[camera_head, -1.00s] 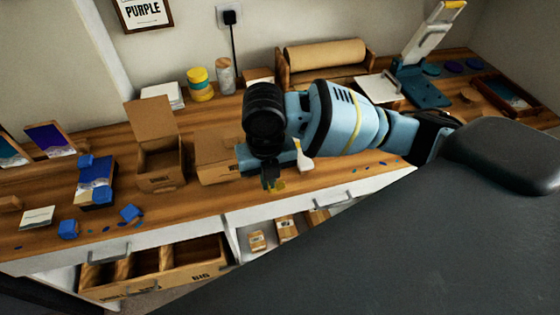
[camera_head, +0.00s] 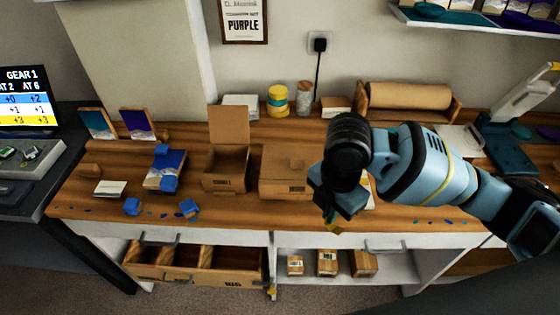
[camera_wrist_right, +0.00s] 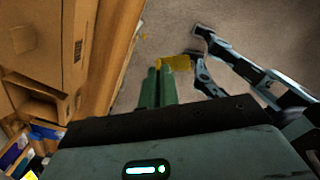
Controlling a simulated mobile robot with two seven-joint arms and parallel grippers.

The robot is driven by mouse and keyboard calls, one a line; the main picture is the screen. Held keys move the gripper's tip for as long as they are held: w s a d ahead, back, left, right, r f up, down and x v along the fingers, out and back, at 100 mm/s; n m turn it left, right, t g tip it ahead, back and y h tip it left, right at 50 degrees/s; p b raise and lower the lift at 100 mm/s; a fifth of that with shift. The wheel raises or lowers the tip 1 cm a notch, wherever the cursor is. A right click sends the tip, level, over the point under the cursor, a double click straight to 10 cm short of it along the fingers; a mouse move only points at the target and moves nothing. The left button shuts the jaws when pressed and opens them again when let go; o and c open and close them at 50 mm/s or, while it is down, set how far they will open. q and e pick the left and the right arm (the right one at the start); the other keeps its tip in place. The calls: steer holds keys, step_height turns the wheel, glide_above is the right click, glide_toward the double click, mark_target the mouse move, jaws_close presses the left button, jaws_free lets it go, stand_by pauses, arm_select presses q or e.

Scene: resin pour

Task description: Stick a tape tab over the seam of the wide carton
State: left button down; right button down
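The wide carton (camera_head: 283,188) is a low brown box on the wooden bench. Its top looks closed; its right end is partly behind my right gripper. My right gripper (camera_head: 332,216) hangs just in front of the bench edge, right of and nearer than the carton. In the right wrist view its greenish fingers (camera_wrist_right: 158,74) are close together, with a yellow tape tab (camera_wrist_right: 178,62) at their tips. The carton also shows in that view (camera_wrist_right: 50,60), left of the fingers and apart from them. My left gripper does not show in the head view.
An open carton (camera_head: 226,183) with a raised flap stands left of the wide one. Blue blocks (camera_head: 132,206) and scraps lie further left. A paper roll (camera_head: 408,96) stands behind. An open drawer (camera_head: 195,262) and small boxes (camera_head: 327,262) are below the bench.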

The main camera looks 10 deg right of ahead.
steer(key=m, duration=0.4)
steer(key=d+r+m, duration=0.1)
steer(key=m, duration=0.1)
steer(key=shift+s, duration=0.2)
steer(key=d+m, duration=0.1)
steer(key=m, duration=0.4)
steer(key=s+r+m, duration=0.1)
steer(key=m, duration=0.5)
steer(key=d+r+m, duration=0.1)
steer(key=m, duration=0.5)
steer(key=shift+s+d, duration=0.15)
steer(key=shift+d, duration=0.2)
